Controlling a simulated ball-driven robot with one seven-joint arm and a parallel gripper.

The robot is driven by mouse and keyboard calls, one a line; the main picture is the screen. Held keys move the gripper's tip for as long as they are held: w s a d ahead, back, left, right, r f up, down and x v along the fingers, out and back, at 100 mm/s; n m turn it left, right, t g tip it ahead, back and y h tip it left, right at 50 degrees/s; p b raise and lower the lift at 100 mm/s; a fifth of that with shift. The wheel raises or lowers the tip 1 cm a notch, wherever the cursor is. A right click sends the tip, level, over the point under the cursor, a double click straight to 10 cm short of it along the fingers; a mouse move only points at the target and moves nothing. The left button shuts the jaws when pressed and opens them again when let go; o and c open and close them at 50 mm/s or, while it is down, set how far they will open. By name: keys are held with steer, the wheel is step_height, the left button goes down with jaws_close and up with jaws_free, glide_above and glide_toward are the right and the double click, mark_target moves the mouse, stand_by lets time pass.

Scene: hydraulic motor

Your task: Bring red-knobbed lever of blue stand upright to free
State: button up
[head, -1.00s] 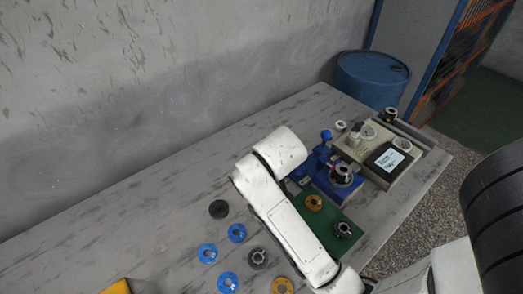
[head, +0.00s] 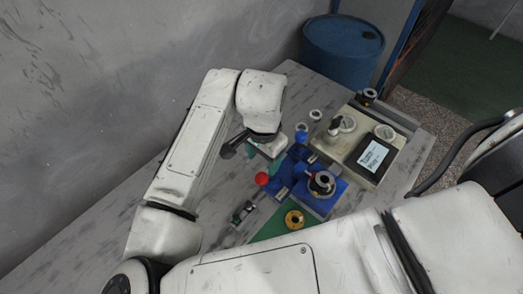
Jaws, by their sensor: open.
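The blue stand (head: 330,200) sits on the table right of centre in the head view, with a dark and metallic round part on top. Its red knob (head: 262,178) shows at the stand's left side. The lever under the knob is too small to judge its exact tilt, but it seems to lean left, away from the stand. A blue knob (head: 301,137) stands at the back of the stand. My gripper (head: 268,149) is open beyond the red knob, left of the blue knob, apart from the red knob. Its fingertips are mostly hidden under my wrist.
A beige device (head: 355,150) with a screen stands right of the stand. A green mat (head: 268,230) with an orange ring (head: 294,219) lies in front, partly covered by my arm. Small white rings lie behind the stand. A blue barrel (head: 342,50) stands beyond the table.

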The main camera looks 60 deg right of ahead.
mark_target(262, 175)
steer(key=shift+s+a+f, duration=0.1)
steer(key=shift+a+f, duration=0.2)
steer(key=shift+a, duration=0.15)
step_height(262, 175, down, 9)
steer(key=b, duration=0.7)
steer(key=shift+r, duration=0.15)
steer(key=shift+c, duration=0.3)
steer(key=c, duration=0.6)
steer(key=shift+d, duration=0.1)
